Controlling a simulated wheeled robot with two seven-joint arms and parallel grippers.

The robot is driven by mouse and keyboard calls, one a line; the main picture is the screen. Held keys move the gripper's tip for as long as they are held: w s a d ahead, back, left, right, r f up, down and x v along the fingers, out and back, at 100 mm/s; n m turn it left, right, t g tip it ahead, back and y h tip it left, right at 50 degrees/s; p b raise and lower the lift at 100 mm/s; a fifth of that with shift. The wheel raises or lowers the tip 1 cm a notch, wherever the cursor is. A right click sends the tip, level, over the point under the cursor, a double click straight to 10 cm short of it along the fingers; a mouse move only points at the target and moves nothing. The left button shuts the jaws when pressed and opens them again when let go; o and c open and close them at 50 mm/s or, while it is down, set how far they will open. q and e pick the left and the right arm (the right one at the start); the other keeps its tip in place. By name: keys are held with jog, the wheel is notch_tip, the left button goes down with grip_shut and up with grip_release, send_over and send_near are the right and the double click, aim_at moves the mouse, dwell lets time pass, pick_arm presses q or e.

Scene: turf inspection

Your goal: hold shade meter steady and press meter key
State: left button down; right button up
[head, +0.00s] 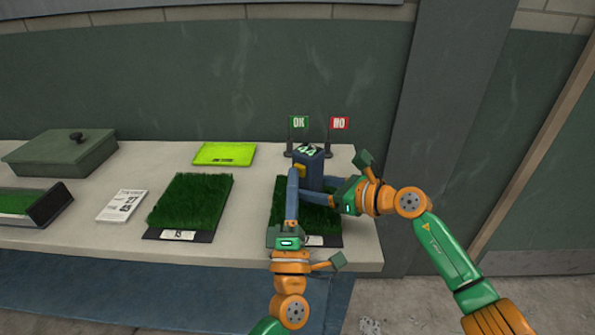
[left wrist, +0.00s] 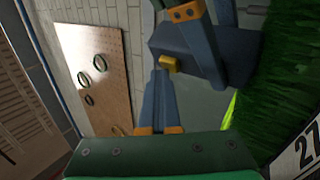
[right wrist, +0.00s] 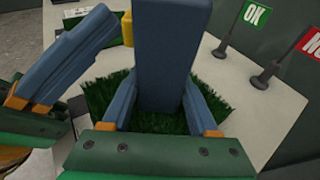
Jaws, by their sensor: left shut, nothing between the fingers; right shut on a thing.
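The shade meter (head: 311,172) is an upright dark blue block on the right turf sample, with "44" on its top. Its yellow key (head: 301,170) is on the side facing left; it also shows in the left wrist view (left wrist: 169,64). My right gripper (head: 325,193) is shut around the meter's lower body; in the right wrist view the meter (right wrist: 168,55) stands between its fingers. My left gripper (head: 293,171) is shut and empty, its tips right by the key. I cannot tell whether they touch it. The right turf sample (head: 279,213) is partly hidden by my arms.
Green OK (head: 299,122) and red NO (head: 339,123) flags stand behind the meter. Another turf sample (head: 190,200), a printed card (head: 122,206), a lime pad (head: 224,154), a lidded green box (head: 60,153) and a dark tray (head: 48,205) lie leftward on the table.

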pick_arm(q)
jog(key=shift+s+a, duration=0.45)
jog(key=shift+s, duration=0.2)
jog(key=s+a, duration=0.2)
jog(key=s, duration=0.2)
jog(key=shift+s+a, duration=0.1)
jog(key=shift+a, duration=0.3)
